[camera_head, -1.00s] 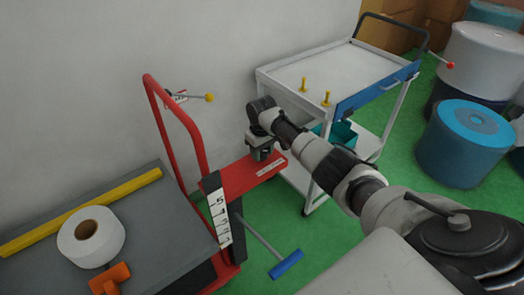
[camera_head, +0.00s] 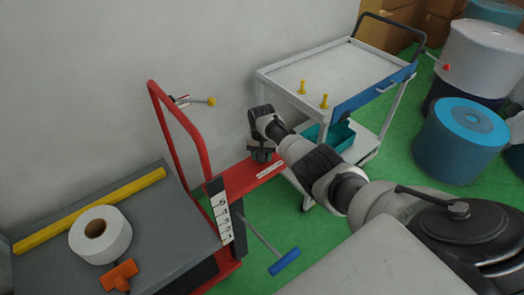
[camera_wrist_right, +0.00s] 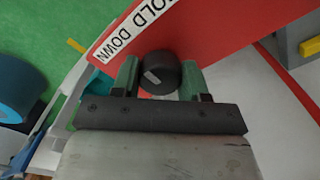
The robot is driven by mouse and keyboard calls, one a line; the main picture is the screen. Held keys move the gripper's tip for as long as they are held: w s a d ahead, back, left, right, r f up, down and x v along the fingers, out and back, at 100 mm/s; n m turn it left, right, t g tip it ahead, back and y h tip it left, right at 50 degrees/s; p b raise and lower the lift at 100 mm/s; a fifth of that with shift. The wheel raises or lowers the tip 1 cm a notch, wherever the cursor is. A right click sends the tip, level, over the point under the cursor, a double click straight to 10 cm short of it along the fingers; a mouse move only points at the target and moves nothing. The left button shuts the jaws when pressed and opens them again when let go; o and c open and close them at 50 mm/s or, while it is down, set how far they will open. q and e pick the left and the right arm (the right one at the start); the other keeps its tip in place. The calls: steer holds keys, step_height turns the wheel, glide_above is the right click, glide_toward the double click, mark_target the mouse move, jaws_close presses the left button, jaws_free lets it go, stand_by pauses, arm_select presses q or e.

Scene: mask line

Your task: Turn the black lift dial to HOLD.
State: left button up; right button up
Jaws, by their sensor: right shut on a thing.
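The black lift dial (camera_wrist_right: 160,72) is a round knob with a pale mark, on a red panel (camera_wrist_right: 225,25). A white label (camera_wrist_right: 140,22) beside it shows "OLD DOWN", its start cut off. In the right wrist view my right gripper (camera_wrist_right: 160,80) has its two greenish fingers on either side of the dial, shut on it. In the head view my right gripper (camera_head: 262,152) is at the red arm (camera_head: 245,178) of the lift and hides the dial. My left gripper is not in view.
The red lift frame (camera_head: 170,125) stands left of my gripper, by a grey platform (camera_head: 165,225) with a white roll (camera_head: 112,245) and yellow bar (camera_head: 90,212). A white cart (camera_head: 320,75) stands behind. Blue rolls (camera_head: 455,150) are at the right, on green floor.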

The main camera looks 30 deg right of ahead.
steer(key=m+p, duration=0.1)
steer(key=m, duration=0.3)
steer(key=shift+r+m, duration=0.1)
steer(key=shift+m, duration=0.2)
steer(key=m, duration=0.4)
steer(key=shift+p, duration=0.3)
steer(key=shift+m, duration=0.3)
steer(key=o, duration=0.9)
steer(key=shift+o, duration=0.2)
steer(key=shift+r+p, duration=0.4)
step_height(320, 180, up, 5)
steer(key=p, duration=0.2)
steer(key=shift+f+p, duration=0.2)
steer(key=shift+p, duration=0.15)
steer(key=shift+r+p, duration=0.3)
steer(key=shift+r, duration=2.35)
